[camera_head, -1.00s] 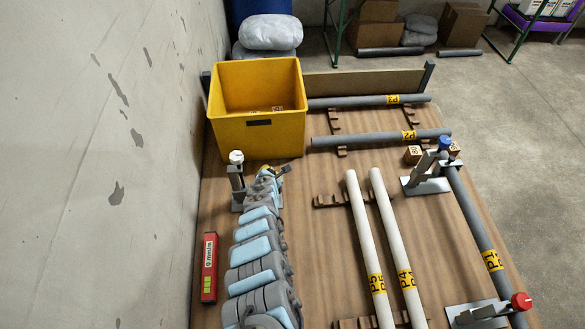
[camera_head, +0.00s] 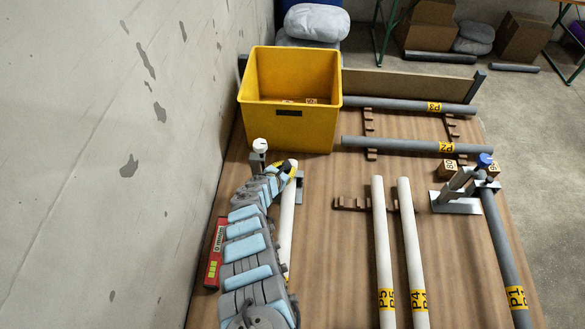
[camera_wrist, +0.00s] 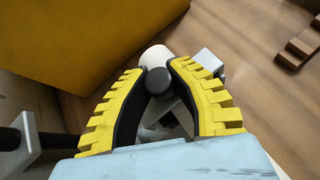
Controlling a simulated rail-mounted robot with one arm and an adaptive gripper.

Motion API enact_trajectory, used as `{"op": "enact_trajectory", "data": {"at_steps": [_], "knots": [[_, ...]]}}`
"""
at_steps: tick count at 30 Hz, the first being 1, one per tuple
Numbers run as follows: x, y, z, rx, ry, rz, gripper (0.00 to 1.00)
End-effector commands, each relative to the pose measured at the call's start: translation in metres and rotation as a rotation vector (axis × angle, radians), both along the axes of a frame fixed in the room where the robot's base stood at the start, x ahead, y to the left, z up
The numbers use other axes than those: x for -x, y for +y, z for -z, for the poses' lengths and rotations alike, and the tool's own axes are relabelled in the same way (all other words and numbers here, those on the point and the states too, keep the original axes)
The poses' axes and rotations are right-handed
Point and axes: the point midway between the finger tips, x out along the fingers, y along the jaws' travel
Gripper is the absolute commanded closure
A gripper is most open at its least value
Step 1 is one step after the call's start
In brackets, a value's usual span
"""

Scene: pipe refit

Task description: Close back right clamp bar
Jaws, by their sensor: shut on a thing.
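The left clamp, with a white knob (camera_head: 260,146), stands on the table near the wall in the head view. A white pipe (camera_head: 286,235) runs towards me from this clamp, partly hidden by my arm. My gripper (camera_head: 281,173) is at this clamp, beside the knob and over the pipe's far end. In the wrist view my gripper (camera_wrist: 158,100) has its yellow fingers closed around the dark rounded end of the clamp bar (camera_wrist: 158,80). The white pipe end (camera_wrist: 155,57) shows just beyond it. The rest of the bar is largely hidden, so its exact angle is unclear.
A yellow bin (camera_head: 290,125) stands just behind the clamp. A blue-knobbed clamp (camera_head: 458,198) holds grey pipe P1 (camera_head: 505,250) at right. White pipes P5 (camera_head: 382,240) and P4 (camera_head: 410,240) lie mid-table.

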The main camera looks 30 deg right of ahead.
Motion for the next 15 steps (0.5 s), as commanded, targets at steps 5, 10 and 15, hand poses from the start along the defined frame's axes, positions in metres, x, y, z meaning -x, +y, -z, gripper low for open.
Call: {"op": "enact_trajectory", "data": {"at_steps": [5, 10, 15], "knots": [[-0.0009, 0.0014, 0.0000, -0.001, -0.001, -0.003, 1.00], [-0.0009, 0.0013, 0.0000, -0.002, -0.002, -0.002, 0.69], [-0.0006, 0.0006, 0.0000, -0.002, -0.001, -0.001, 0.45]]}}
